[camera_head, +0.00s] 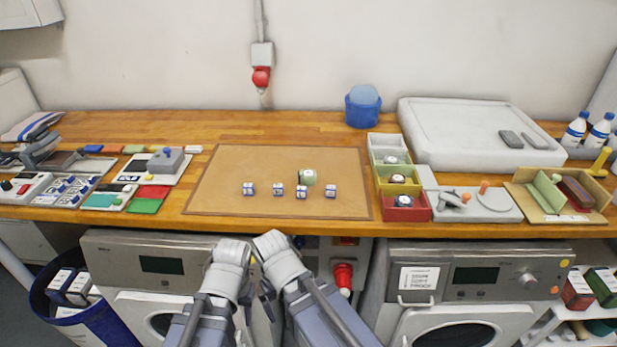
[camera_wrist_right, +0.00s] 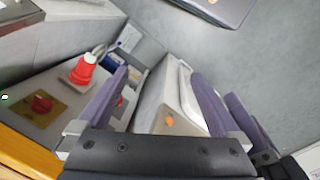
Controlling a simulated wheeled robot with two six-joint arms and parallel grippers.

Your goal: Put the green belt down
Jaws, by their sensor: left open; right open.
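A pale green roll with a white round label, which looks like the green belt (camera_head: 307,177), rests on the brown mat (camera_head: 230,165) behind a row of small labelled blocks. My left gripper (camera_head: 262,303) is low in front of the counter edge, partly hidden by the arms, open and away from the roll. My right gripper (camera_wrist_right: 160,88) shows in the right wrist view with its fingers apart and nothing between them, pointing toward the machine fronts and floor. The roll is not in that view.
Right of the mat stand green, yellow and red bins (camera_head: 407,213) holding labelled rolls. A blue tub (camera_head: 363,112) and a large white tray (camera_head: 450,150) are behind. Small cards, a grey device and boxes fill the left. The counter's front edge lies above my grippers.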

